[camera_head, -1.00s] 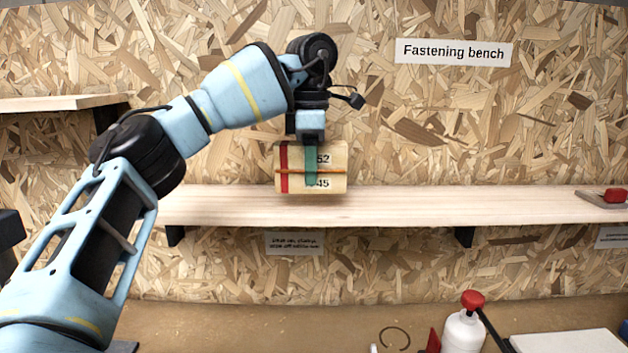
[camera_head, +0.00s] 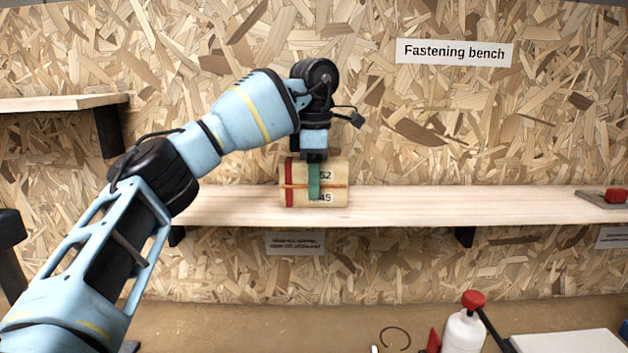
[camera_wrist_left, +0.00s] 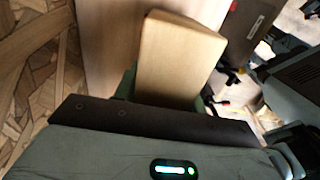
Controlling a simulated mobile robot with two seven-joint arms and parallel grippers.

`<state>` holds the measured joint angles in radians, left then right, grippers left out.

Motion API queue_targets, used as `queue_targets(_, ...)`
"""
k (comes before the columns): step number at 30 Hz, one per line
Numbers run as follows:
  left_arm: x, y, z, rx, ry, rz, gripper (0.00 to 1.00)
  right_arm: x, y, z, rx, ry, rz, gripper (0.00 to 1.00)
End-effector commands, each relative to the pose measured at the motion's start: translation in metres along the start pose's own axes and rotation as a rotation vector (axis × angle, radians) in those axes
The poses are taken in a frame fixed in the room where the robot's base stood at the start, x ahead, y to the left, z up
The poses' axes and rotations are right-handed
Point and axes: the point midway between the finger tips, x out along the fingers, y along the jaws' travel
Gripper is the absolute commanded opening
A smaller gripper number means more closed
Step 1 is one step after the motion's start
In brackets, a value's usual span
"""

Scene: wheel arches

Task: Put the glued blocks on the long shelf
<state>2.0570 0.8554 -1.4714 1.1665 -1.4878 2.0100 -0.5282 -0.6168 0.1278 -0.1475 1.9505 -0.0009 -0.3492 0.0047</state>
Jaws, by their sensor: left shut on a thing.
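The glued blocks (camera_head: 334,187) are pale wood pieces with a red stripe, dark numbers and an orange band around them. My right gripper is not in view.
A red object on a grey plate (camera_head: 592,197) sits at the shelf's right end. A shorter shelf (camera_head: 60,103) is at the upper left. A white bottle with a red cap (camera_head: 463,330) stands on the bench below.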

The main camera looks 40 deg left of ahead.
Motion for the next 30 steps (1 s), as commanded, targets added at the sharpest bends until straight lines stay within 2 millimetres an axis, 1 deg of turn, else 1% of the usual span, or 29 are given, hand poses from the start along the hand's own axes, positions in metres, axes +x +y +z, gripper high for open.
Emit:
queue_targets(5, -0.001, 0.000, 0.000, 0.000, -0.001, 0.002, 0.16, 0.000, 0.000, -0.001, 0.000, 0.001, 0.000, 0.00)
queue_targets(9, 0.002, 0.000, 0.000, 0.001, -0.001, 0.001, 0.16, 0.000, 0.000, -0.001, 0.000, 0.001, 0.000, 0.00)
queue_targets(10, 0.003, 0.000, 0.000, 0.000, 0.000, 0.001, 0.43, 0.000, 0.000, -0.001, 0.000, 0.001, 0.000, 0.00)
queue_targets(14, 0.003, 0.000, 0.000, 0.000, 0.000, 0.001, 0.60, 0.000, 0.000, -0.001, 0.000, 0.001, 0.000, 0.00)
queue_targets(15, 0.003, 0.000, 0.000, 0.000, 0.000, 0.001, 0.63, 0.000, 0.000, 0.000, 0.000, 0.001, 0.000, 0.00)
queue_targets(23, 0.002, 0.000, 0.000, 0.000, 0.000, 0.001, 0.63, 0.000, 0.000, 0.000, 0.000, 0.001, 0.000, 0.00)
queue_targets(27, -0.005, 0.000, 0.000, 0.001, 0.000, 0.002, 0.63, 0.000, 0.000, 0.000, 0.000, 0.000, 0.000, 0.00)
queue_targets(30, -0.014, 0.000, 0.001, 0.001, 0.000, 0.003, 0.63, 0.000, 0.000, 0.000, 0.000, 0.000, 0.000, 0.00)
